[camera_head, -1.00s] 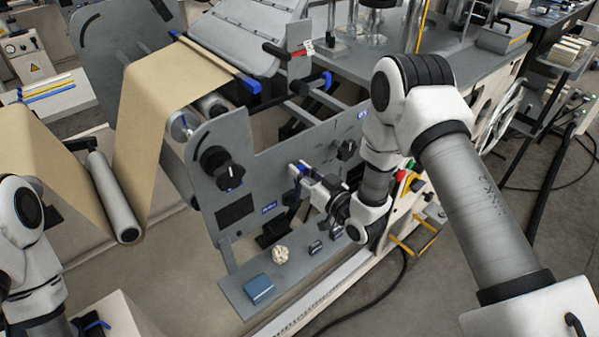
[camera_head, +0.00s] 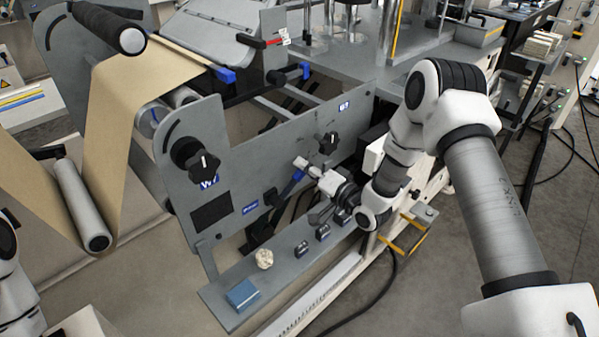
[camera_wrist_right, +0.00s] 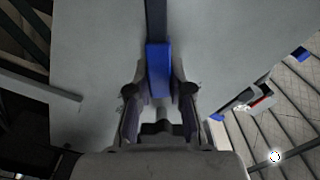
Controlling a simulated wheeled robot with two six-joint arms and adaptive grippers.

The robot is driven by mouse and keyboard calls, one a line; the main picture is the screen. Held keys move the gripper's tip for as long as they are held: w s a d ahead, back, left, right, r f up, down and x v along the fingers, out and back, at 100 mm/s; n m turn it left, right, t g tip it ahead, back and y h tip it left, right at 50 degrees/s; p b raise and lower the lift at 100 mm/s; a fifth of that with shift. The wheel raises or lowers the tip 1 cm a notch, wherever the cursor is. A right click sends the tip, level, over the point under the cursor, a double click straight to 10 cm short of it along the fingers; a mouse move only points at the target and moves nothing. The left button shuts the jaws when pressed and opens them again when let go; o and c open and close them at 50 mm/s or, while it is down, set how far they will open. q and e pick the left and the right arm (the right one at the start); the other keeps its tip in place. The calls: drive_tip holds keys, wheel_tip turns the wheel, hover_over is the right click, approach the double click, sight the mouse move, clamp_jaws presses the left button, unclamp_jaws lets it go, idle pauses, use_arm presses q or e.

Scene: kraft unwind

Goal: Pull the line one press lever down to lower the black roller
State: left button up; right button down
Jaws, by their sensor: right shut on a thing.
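The press lever has a blue grip (camera_head: 290,188) and a dark arm in front of the grey side panel (camera_head: 236,150). In the right wrist view the blue grip (camera_wrist_right: 158,68) runs between the fingers. My right gripper (camera_head: 306,188) is shut on this grip; the fingers also show in the wrist view (camera_wrist_right: 159,105). The black roller (camera_head: 108,28), with a pale end face, shows at the top left above the brown paper web (camera_head: 130,95). Only part of my left arm shows at the left edge; its gripper is out of view.
Black star knobs (camera_head: 195,165) and (camera_head: 328,143) stick out of the panel on both sides of the lever. A ledge (camera_head: 215,297) below holds a blue box (camera_head: 242,295), a crumpled pale lump (camera_head: 264,258) and small dark blocks. Open floor lies at the lower right.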

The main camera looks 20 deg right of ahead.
wheel_tip(320, 180, down, 6)
drive_tip(key=d+m+b, duration=0.1)
drive_tip(key=m+b, duration=0.4)
drive_tip(key=m, duration=0.1)
drive_tip(key=shift+w+d+m+b, duration=0.3)
drive_tip(key=shift+d+b, duration=0.05)
drive_tip(key=shift+b, duration=0.05)
drive_tip(key=shift+f, duration=0.15)
drive_tip(key=c, duration=1)
unclamp_jaws()
drive_tip(key=shift+c, duration=0.2)
drive_tip(key=v, duration=1.2)
